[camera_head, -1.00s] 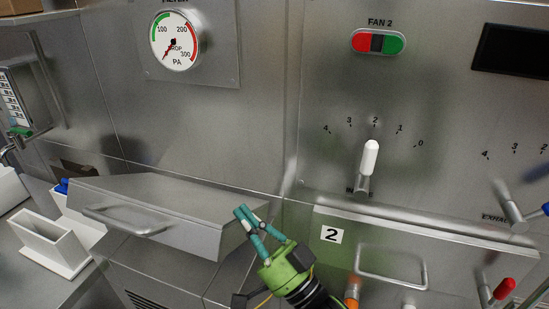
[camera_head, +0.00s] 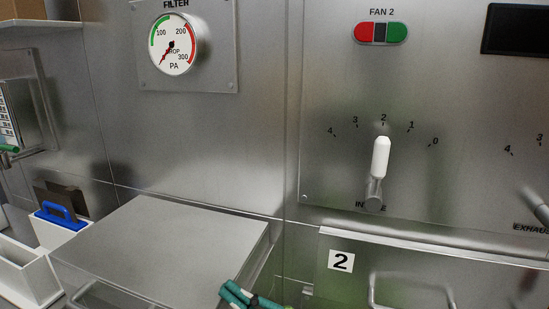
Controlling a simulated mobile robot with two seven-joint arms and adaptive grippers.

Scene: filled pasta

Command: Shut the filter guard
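The metal cover with a bar handle, below the FILTER gauge, appears to be the filter guard (camera_head: 165,245). Its broad top slopes down toward me at the lower left, and its handle (camera_head: 105,294) is cut off by the bottom edge. My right gripper (camera_head: 238,294) shows only as teal fingers at the bottom edge, by the guard's front right corner. Whether they touch it is unclear, and their opening cannot be judged. My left gripper is out of view.
White open holders (camera_head: 28,272) and a blue-handled tool (camera_head: 60,213) stand left of the guard.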

